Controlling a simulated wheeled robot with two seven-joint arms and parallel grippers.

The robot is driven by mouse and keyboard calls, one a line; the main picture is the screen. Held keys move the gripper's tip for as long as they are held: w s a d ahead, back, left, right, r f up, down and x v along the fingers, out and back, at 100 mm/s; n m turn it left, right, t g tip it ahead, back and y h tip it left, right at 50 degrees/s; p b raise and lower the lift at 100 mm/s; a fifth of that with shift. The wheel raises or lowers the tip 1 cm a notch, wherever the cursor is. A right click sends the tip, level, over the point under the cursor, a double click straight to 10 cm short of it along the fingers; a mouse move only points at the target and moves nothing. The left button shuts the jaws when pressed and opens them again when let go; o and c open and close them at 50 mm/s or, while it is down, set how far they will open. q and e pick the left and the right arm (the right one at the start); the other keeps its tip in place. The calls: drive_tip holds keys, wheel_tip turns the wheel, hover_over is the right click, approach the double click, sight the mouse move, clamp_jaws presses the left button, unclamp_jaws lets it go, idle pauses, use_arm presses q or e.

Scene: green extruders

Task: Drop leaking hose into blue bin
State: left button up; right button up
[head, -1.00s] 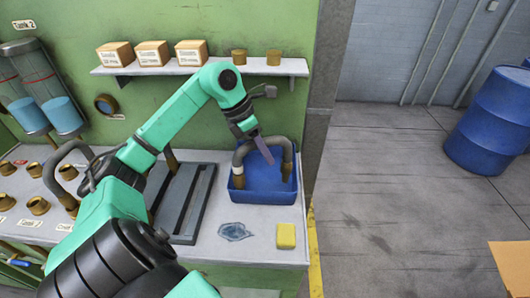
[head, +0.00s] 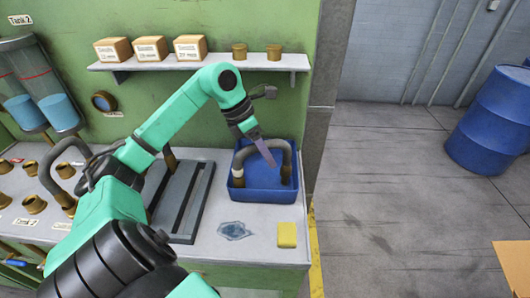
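The hose (head: 288,156) is a grey-brown arch with brown ends. It is inside the blue bin (head: 262,194), a shallow open tray on the counter, with both ends pointing down into it. My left gripper (head: 266,154) reaches down over the bin from the upper left. Its pale purple finger shows in front of the hose's arch and overlaps it in the head view. I cannot tell whether it touches or grips the hose, since the fingers show edge-on. My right gripper is not in view.
A yellow block (head: 287,235) and a bluish puddle (head: 235,231) are on the counter in front of the bin. A second hose (head: 66,149) arches at left near brown fittings. A shelf (head: 200,66) with boxes hangs above. A blue barrel (head: 492,120) stands on the floor.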

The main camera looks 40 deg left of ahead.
use_arm(q)
drive_tip(key=shift+r+p, duration=0.3)
drive_tip(key=shift+r, duration=0.05)
drive_tip(key=shift+r+p, duration=0.6)
drive_tip(key=shift+p, duration=0.1)
drive_tip(key=b+v, duration=0.2)
drive_tip(key=v, duration=0.1)
drive_tip(key=shift+s+a+r, duration=0.1)
drive_tip(key=shift+a, duration=0.2)
drive_tip(key=v, duration=0.8)
drive_tip(key=shift+s, duration=0.1)
